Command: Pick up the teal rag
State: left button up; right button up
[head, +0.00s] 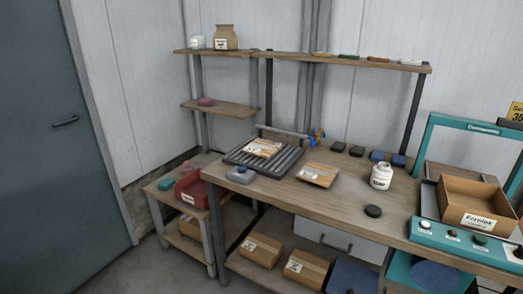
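A small teal lump that looks like the teal rag (166,184) lies on the top of the low side table (157,193), left of the workbench. It sits beside a red bin (191,191), near the table's left front edge. It is small in the picture, so its folds do not show. Neither of my grippers is in view.
The workbench (273,201) holds a roller rack, packets and a white jar (381,176). Floor before the blue door (55,150) is clear.

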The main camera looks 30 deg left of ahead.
aim_at(168, 183)
jog(key=u, duration=1.7)
